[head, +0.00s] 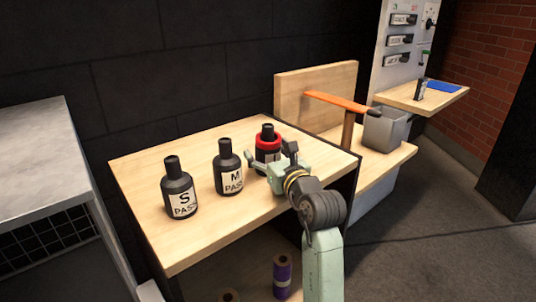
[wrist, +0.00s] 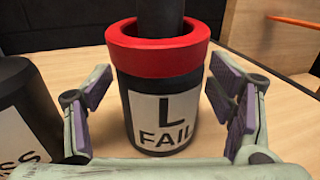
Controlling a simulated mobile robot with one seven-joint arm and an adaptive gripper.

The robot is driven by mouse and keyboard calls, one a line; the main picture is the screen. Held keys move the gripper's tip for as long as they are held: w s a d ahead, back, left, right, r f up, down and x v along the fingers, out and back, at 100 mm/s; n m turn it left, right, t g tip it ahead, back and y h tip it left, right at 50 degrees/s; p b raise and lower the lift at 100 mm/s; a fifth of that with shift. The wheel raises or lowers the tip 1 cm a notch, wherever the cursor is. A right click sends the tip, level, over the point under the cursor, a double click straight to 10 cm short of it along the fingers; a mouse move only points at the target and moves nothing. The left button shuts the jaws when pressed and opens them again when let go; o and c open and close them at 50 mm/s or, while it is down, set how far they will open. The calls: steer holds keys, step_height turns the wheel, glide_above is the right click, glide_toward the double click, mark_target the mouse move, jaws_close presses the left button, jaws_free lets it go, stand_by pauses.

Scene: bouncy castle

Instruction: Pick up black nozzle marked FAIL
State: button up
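The black nozzle marked L FAIL (wrist: 162,85), with a red ring (wrist: 157,50) around its shoulder, stands upright on the wooden table. In the head view this nozzle (head: 266,160) is the rightmost of three and is partly hidden by my gripper (head: 272,166). In the wrist view my gripper (wrist: 160,108) is open, with one purple-padded finger on each side of the nozzle. Gaps show between the pads and the nozzle. Its top runs out of the wrist view.
Black nozzles marked S PASS (head: 179,190) and M PASS (head: 228,168) stand to the left on the table (head: 205,235). A purple roll (head: 282,276) sits below. An orange bar (head: 338,102) and a grey bin (head: 386,130) are at the right.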

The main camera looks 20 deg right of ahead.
steer(key=c, duration=1.2)
steer(key=shift+c, duration=0.6)
steer(key=shift+r, duration=0.15)
